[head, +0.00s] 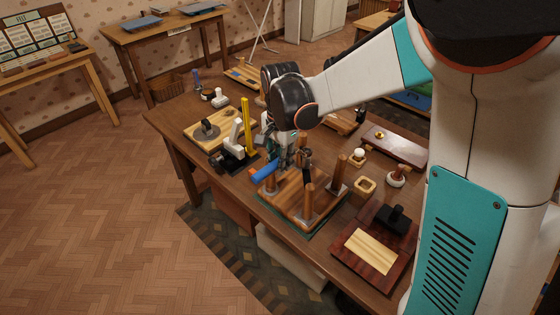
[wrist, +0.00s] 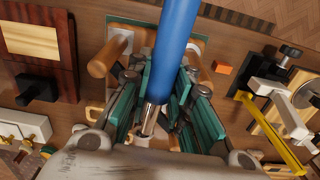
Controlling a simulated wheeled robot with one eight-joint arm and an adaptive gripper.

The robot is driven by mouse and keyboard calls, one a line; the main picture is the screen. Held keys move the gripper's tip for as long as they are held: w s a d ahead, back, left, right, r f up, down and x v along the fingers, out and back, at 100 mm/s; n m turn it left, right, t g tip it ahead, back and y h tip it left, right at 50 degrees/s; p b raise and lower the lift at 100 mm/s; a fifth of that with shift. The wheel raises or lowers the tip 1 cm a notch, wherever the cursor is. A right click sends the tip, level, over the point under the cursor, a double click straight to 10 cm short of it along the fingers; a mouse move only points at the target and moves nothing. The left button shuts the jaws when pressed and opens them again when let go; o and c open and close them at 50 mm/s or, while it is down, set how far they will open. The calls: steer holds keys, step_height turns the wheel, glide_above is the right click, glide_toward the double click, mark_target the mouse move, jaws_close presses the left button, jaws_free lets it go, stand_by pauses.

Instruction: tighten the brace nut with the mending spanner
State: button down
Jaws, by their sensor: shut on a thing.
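The mending spanner has a blue handle (head: 264,173) that juts out to the left of my gripper (head: 287,158) in the head view. In the wrist view the blue handle (wrist: 176,40) runs up out of the picture, and its metal shank (wrist: 150,118) lies between the teal fingers of my gripper (wrist: 158,92). The fingers are shut on the spanner. It is held over a striped wooden board (head: 290,197) with upright wooden posts (head: 309,197). I cannot make out the brace nut; the gripper and spanner cover that part of the board.
A white and black clamp-like device (head: 235,147) and a yellow upright bar (head: 246,125) stand close to the left. A dark red board with a pale panel (head: 371,251) lies at the right front. Small wooden pieces (head: 365,185) sit right of the posts. The floor (head: 90,220) at left is clear.

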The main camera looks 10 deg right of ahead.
steer(key=shift+r+p, duration=0.9)
steer(key=shift+r, duration=0.65)
step_height(320, 180, down, 3)
steer(key=shift+r+b, duration=0.2)
steer(key=shift+b, duration=0.95)
steer(key=shift+r, duration=0.15)
steer(key=shift+f, duration=0.75)
